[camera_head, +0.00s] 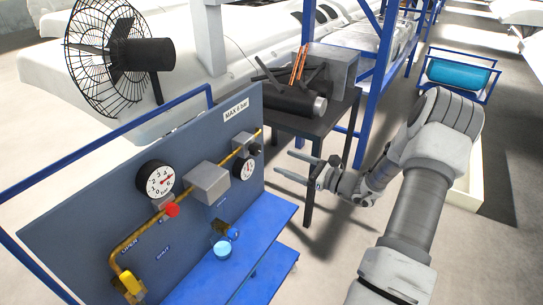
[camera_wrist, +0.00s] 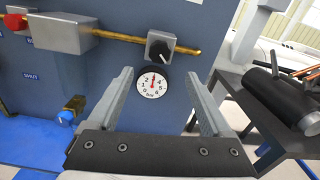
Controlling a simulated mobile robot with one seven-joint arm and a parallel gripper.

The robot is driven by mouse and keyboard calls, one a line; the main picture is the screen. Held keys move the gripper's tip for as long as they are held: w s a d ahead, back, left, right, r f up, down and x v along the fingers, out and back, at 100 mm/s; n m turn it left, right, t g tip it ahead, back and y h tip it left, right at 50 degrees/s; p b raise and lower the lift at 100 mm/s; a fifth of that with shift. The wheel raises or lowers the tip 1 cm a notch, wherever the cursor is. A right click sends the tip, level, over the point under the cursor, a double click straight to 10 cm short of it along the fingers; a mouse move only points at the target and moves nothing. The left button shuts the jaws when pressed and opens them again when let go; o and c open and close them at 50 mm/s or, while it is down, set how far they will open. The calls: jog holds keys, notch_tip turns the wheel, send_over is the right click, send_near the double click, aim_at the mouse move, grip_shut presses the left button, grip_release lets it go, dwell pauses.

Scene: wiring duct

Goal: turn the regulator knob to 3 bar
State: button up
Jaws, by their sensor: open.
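The black regulator knob (camera_wrist: 159,52) sits on a grey block under the brass pipe, with a pale pointer line on its face. It also shows in the head view (camera_head: 255,149). Just below it is a round white gauge (camera_wrist: 152,84) numbered 0 to 6, also visible in the head view (camera_head: 243,170); its red needle points roughly upward, near 3. My gripper (camera_wrist: 170,73) is open and empty, its fingers spread to either side of the gauge in the wrist view. In the head view my gripper (camera_head: 281,163) is right of the panel, apart from the knob.
The blue-grey panel (camera_head: 75,235) also carries a larger gauge (camera_head: 156,178), a red knob (camera_head: 171,210), a yellow handle (camera_head: 130,284) and a light-blue knob (camera_head: 222,250). A dark table (camera_head: 340,122) with a black cylinder (camera_head: 290,100) stands behind my gripper. Floor between is clear.

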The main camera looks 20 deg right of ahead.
jog(key=v, duration=0.7)
jog(key=shift+s, duration=0.1)
